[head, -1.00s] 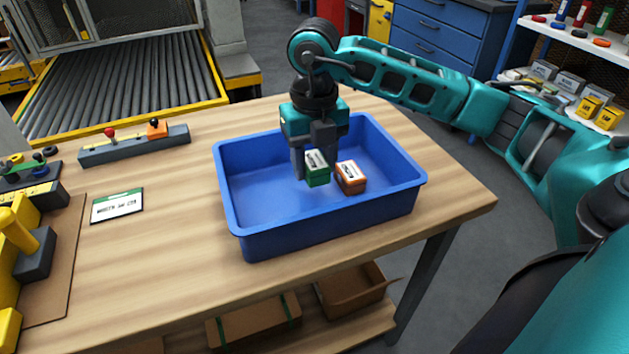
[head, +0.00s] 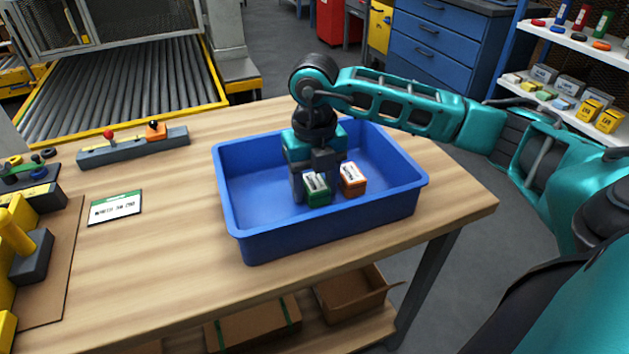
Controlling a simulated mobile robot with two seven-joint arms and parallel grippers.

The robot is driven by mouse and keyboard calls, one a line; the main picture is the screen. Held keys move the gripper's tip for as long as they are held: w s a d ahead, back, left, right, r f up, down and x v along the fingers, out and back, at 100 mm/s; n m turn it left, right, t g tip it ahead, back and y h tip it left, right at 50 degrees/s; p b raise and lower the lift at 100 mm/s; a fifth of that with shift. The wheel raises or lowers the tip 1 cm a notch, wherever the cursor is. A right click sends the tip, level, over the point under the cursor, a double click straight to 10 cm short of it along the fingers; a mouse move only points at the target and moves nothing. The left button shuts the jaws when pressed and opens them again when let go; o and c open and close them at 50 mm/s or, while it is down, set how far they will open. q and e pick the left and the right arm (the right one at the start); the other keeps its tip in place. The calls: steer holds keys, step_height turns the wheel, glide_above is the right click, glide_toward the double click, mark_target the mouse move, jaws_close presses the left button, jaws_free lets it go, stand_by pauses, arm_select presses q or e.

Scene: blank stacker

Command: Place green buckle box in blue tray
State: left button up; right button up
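The green buckle box (head: 317,191), with a white label on top, is low inside the blue tray (head: 300,238), at or very near its floor. My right gripper (head: 317,182) points down into the tray, with its fingers on either side of the green box, shut on it. An orange box (head: 352,179) with a white label sits in the tray just right of the green box. My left gripper is not in view.
A label card (head: 115,207) lies on the wooden table (head: 160,250) left of the tray. A grey control bar (head: 134,147) stands behind it. A yellow fixture (head: 25,230) is at the left edge. The tray's left half is empty.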

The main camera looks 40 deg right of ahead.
mark_target(315, 182)
step_height(315, 182, up, 12)
steer(key=p, duration=0.2)
steer(key=shift+r, duration=0.2)
steer(key=shift+s, duration=0.1)
stand_by(0.6)
